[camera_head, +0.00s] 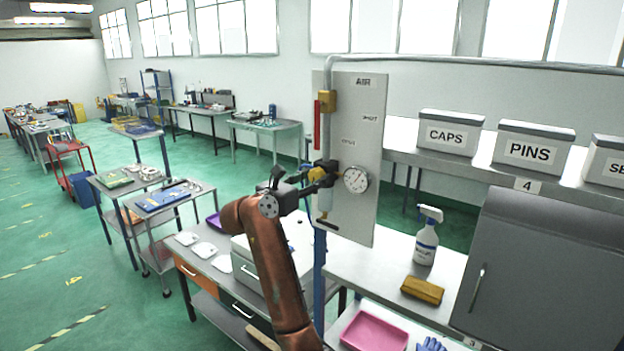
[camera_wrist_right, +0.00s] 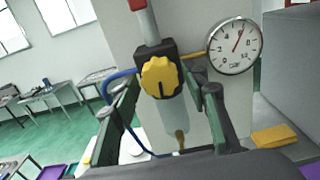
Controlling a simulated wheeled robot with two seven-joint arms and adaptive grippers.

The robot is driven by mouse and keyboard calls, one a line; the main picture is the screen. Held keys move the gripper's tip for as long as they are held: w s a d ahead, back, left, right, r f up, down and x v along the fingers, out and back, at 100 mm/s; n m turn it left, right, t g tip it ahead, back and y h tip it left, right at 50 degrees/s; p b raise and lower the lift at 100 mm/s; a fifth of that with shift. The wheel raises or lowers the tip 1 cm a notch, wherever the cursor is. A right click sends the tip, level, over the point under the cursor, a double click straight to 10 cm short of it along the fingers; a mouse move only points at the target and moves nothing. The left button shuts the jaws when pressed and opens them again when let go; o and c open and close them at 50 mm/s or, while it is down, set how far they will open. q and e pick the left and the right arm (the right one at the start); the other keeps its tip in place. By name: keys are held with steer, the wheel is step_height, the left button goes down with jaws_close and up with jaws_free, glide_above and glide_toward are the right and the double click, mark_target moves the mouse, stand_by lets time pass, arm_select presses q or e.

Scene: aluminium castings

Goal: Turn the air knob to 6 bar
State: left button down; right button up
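The yellow air knob (camera_wrist_right: 161,77) sits on a black regulator body in front of the air panel (camera_head: 352,120); it also shows in the head view (camera_head: 318,174). A dark pointer mark on the knob faces down. My left gripper is not in view.
A yellow block with a red handle (camera_head: 318,122) is higher on the panel. A blue hose (camera_wrist_right: 108,88) runs left of the knob.

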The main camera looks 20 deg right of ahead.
steer(key=c, duration=0.8)
steer(key=shift+n, duration=0.5)
steer(key=o, duration=1.1)
steer(key=shift+s, duration=0.1)
steer(key=v, duration=1.2)
